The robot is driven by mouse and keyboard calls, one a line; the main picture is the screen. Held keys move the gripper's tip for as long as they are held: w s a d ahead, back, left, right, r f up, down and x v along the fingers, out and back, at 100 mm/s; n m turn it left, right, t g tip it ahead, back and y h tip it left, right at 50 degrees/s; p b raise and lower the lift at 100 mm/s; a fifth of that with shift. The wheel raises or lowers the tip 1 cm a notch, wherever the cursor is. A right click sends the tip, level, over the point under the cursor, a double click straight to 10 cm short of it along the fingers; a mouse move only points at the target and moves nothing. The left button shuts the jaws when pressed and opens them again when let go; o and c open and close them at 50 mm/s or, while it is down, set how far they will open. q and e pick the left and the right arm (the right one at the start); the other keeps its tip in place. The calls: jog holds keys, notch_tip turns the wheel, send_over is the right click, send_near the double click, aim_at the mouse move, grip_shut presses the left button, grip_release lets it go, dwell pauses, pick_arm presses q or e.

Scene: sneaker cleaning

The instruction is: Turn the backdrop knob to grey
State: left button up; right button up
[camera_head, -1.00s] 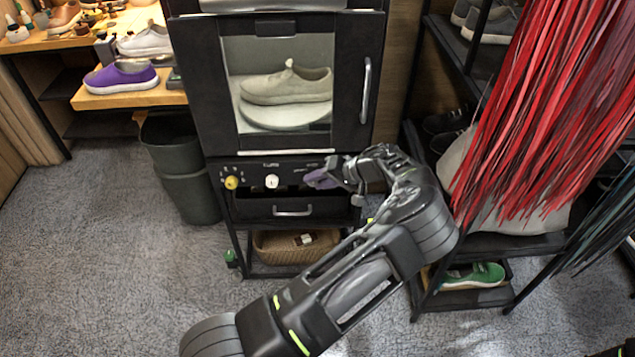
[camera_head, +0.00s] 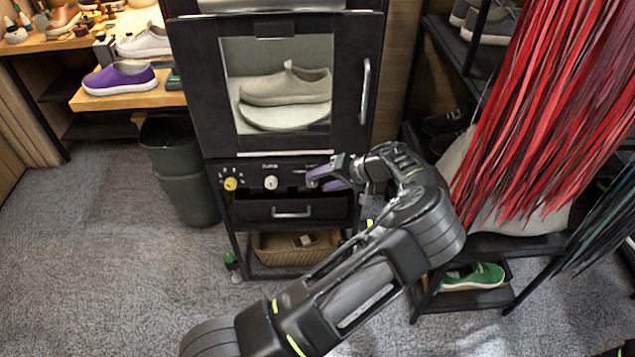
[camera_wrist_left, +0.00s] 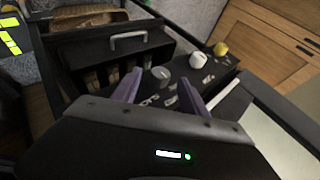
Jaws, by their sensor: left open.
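My left gripper (camera_head: 320,179) is open, with purple fingers, at the right end of the control panel (camera_head: 251,173) below the display cabinet. In the left wrist view, a grey knob (camera_wrist_left: 160,73) lies just ahead of the gap between the two fingertips (camera_wrist_left: 159,79); I cannot tell whether they touch it. The white knob (camera_head: 271,182) and the yellow knob (camera_head: 231,183) sit further left on the panel. They also show in the left wrist view, white (camera_wrist_left: 198,60) and yellow (camera_wrist_left: 221,49). The panel labels are too small to read. My right gripper is not in view.
A beige shoe (camera_head: 286,86) stands on a round turntable (camera_head: 284,116) behind the cabinet window. A drawer handle (camera_head: 292,212) sticks out below the panel. A wicker basket (camera_head: 296,247) is lower. Red strips (camera_head: 545,110) hang at the right. A dark bin (camera_head: 184,170) stands left.

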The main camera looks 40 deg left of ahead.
pick_arm(q)
jog(key=v, duration=0.5)
dwell(0.4)
jog(key=s+f+m+g+h, duration=0.1)
jog(key=s+f+h, duration=0.1)
jog(key=s+f, duration=0.4)
jog(key=s+f+h, duration=0.2)
jog(key=s+f, duration=0.1)
jog(key=f, duration=0.5)
jog(key=s+d+f+m+h+p, duration=0.1)
jog(key=s+d+f+h, duration=0.2)
jog(key=s+d+f, duration=0.45)
jog(key=s+d+f+h, duration=0.2)
jog(key=s+d+h, duration=0.1)
jog(key=s+d, duration=0.6)
jog(key=s+d+r+m+t+h, duration=0.1)
jog(key=s+d+r+h, duration=0.1)
jog(key=d, duration=0.4)
jog(key=s+d+r+t+h+p, duration=0.1)
jog(key=s+d+r+t+h, duration=0.1)
jog(key=d+r, duration=0.2)
jog(key=d, duration=0.2)
jog(key=shift+s+d+m, duration=0.35)
jog(key=shift+s+m, duration=0.05)
